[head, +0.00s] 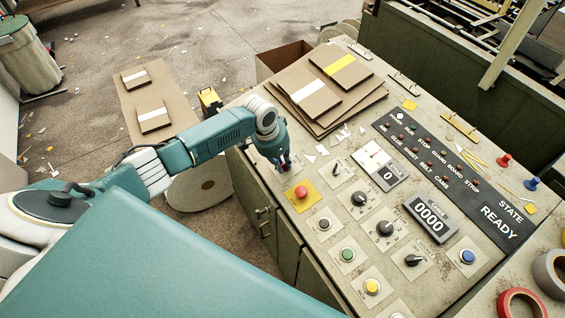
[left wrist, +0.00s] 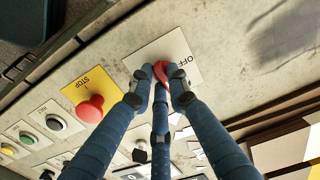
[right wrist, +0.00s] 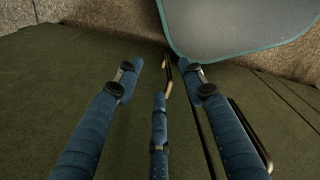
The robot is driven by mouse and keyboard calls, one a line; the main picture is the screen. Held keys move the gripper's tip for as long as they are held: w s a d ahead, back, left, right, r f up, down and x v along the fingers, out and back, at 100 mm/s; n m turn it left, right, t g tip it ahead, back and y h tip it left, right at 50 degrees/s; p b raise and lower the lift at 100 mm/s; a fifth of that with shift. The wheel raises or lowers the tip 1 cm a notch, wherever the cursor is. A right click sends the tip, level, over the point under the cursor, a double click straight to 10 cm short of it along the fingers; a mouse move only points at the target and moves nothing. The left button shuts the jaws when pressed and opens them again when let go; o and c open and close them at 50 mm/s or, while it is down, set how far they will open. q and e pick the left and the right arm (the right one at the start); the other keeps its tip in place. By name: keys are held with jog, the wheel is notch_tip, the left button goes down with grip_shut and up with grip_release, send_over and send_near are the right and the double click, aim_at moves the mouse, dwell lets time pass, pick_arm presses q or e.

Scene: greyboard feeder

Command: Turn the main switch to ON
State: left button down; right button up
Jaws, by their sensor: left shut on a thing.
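The main switch (left wrist: 161,72) is a red knob on a pale plate marked OFF (left wrist: 180,75), seen in the left wrist view. My left gripper (left wrist: 161,80) is shut on this knob, with fingertips on both sides, hiding much of it. Its exact turn angle cannot be read. In the head view my left gripper (head: 286,162) reaches down to the near left edge of the control panel (head: 330,215) and covers most of the switch. My right gripper (right wrist: 163,75) shows only in the right wrist view. Its fingers are spread with nothing between them.
A red stop button (head: 301,192) on a yellow plate sits close beside the left gripper. Black knobs (head: 359,198) and coloured buttons lie further along. Stacked greyboard (head: 310,92) lies behind. The display (head: 500,220) reads READY. Dark metal handles (right wrist: 245,130) are below the right gripper.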

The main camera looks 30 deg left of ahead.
pick_arm(q)
jog(key=shift+m, duration=0.3)
jog(key=c, duration=1.7)
grip_release()
jog(key=shift+o, duration=0.2)
jog(key=shift+r, duration=0.1)
jog(key=shift+a+r, duration=0.1)
jog(key=shift+r, duration=0.25)
jog(key=v, duration=1.1)
jog(key=shift+s, duration=0.15)
jog(key=shift+f, duration=0.1)
